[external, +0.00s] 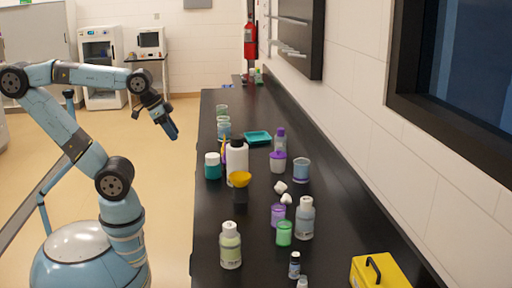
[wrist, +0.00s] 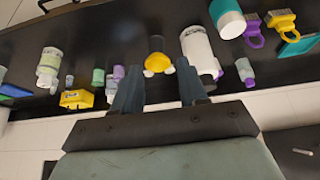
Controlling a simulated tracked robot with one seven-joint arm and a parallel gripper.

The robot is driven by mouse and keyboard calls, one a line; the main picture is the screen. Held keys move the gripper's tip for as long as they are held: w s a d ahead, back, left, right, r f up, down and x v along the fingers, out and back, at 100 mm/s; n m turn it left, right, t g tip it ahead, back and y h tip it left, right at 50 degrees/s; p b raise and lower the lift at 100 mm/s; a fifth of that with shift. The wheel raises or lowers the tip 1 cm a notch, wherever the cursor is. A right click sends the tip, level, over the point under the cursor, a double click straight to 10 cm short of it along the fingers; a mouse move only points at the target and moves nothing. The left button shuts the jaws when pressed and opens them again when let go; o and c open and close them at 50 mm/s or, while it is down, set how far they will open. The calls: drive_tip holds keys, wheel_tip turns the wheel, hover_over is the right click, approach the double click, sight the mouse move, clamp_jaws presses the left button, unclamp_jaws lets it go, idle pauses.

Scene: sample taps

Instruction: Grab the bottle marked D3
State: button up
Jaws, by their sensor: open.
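Several bottles stand on the black bench, and their marks are too small to read, so I cannot tell which is D3. They include a pale green bottle (external: 230,247), a grey-blue bottle (external: 305,219), a small dark bottle (external: 294,266), a teal bottle with a white cap (external: 213,167) and a tall white bottle (external: 238,161). The wrist view also shows the tall white bottle (wrist: 200,50) and the pale green bottle (wrist: 49,66). My gripper (external: 172,133) is open and empty, raised left of the bench. Its spread fingers (wrist: 156,80) show in the wrist view.
A black item with a yellow funnel-like top (external: 240,180) stands before the white bottle. Purple (external: 278,215) and green (external: 284,234) cups crowd the middle. A yellow case (external: 378,272) sits at the front right, a teal tray (external: 257,138) farther back. A wall borders the bench's right side.

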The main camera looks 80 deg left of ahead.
drive_tip(key=o, duration=0.5)
